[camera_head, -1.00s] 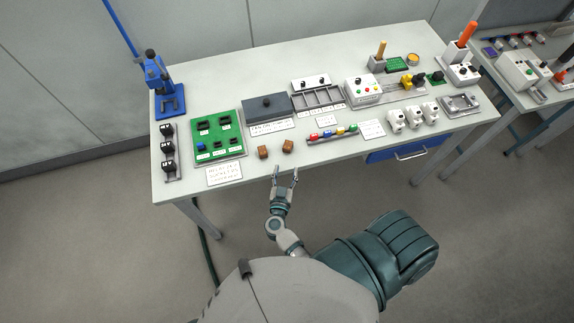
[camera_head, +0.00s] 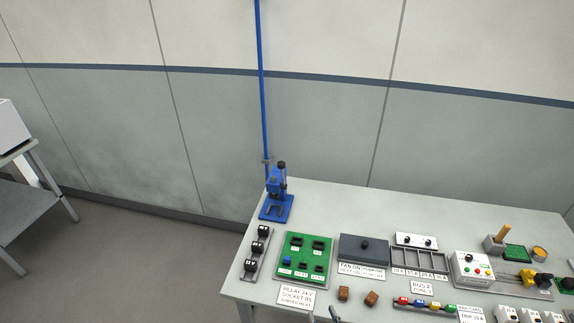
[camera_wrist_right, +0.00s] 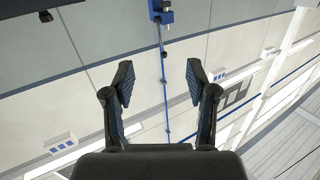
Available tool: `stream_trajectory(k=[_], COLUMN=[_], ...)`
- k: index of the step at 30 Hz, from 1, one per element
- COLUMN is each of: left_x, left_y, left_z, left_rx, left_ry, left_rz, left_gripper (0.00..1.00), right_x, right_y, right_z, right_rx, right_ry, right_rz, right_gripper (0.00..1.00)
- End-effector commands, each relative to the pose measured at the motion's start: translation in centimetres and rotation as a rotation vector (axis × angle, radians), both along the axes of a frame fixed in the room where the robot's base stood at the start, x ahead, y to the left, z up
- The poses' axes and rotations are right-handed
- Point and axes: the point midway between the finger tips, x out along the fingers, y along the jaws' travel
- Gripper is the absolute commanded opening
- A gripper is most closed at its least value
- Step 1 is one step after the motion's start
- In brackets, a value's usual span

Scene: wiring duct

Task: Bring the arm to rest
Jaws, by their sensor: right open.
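My right gripper (camera_wrist_right: 159,82) is open in the wrist view, with two dark padded fingers apart and nothing between them. In the head view only its fingertips show at the bottom edge, by the front edge of the workbench (camera_head: 345,190), below two brown blocks. It touches nothing that I can make out. The rest of my right arm is out of the head view. My left gripper is in neither view.
The bench holds a blue press (camera_head: 276,200), a green board (camera_head: 303,258), a dark grey box (camera_head: 363,249) and two brown blocks (camera_head: 371,298). A blue pole (camera_head: 262,90) rises behind the press. A grey table (camera_head: 30,205) stands at far left, with clear floor between.

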Motion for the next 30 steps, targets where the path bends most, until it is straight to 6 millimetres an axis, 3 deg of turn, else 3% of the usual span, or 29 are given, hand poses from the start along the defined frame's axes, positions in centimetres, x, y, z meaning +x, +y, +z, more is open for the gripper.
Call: stream_trajectory(k=[2,5,12,23,30], left_x=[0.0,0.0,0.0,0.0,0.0], left_y=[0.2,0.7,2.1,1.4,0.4], left_z=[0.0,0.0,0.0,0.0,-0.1], left_rx=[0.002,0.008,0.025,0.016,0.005], left_ry=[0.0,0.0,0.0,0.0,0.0], left_rz=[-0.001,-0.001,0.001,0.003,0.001], left_gripper=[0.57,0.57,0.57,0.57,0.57], right_x=[-2.3,-5.5,-11.9,-19.6,-18.1], right_y=[1.6,1.6,-2.8,-10.5,-9.7], right_z=[-1.2,-3.6,-7.3,-7.9,-15.5], right_rx=[-0.053,-0.124,-0.239,-0.323,-0.327], right_ry=[0.136,0.357,0.776,1.184,1.212], right_rz=[0.147,0.249,0.213,-0.075,-0.059], right_gripper=[0.57,0.57,0.57,0.57,0.57])
